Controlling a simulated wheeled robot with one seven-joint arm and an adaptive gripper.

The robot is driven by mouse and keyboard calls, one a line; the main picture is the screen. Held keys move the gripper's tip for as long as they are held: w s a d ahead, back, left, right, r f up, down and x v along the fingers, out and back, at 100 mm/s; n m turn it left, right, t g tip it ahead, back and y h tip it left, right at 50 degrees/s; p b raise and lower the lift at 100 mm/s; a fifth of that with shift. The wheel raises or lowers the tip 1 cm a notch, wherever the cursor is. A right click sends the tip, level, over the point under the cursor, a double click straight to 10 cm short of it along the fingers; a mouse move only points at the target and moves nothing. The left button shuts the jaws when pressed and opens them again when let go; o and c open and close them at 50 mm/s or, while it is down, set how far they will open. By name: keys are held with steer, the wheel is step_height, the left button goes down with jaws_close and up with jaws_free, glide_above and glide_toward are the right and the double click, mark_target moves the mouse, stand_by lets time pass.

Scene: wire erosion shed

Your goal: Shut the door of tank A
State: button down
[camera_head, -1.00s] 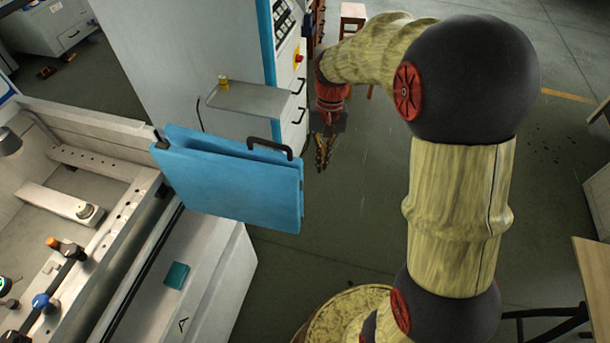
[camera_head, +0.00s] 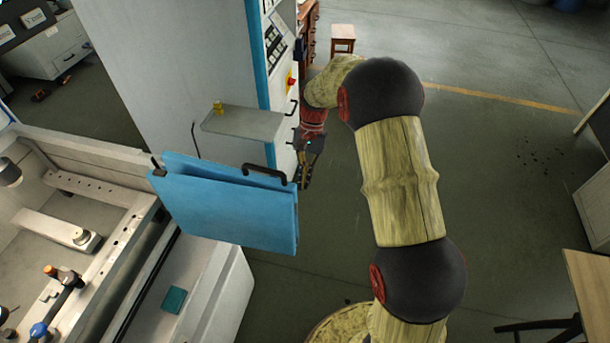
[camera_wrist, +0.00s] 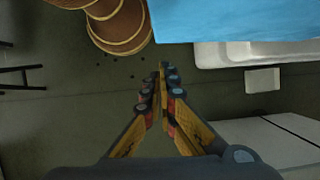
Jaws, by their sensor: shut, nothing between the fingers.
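The blue door (camera_head: 225,212) of the tank (camera_head: 90,185) stands open, swung out from the tank's front wall. Its dark handle (camera_head: 265,172) is on the top edge near the free end. My gripper (camera_head: 304,181) is shut and empty, just beyond the free end of the door, at its far side. In the wrist view my gripper (camera_wrist: 163,75) points its closed fingertips at open floor, and the blue door (camera_wrist: 240,18) crosses the upper right. I cannot tell whether the gripper touches the door. The letter A is not readable now.
A grey shelf (camera_head: 243,122) with a small yellow item (camera_head: 218,107) juts from the tall cabinet (camera_head: 185,55) behind the door. A stool (camera_head: 343,36) stands at the back. A table (camera_head: 593,285) is at the right. The floor (camera_head: 500,200) right of my arm is clear.

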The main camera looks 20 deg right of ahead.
steer(key=s+a+f, duration=0.3)
steer(key=s+f, duration=0.1)
steer(key=f, duration=0.1)
steer(key=shift+s+a, duration=0.35)
steer(key=shift+a, duration=0.05)
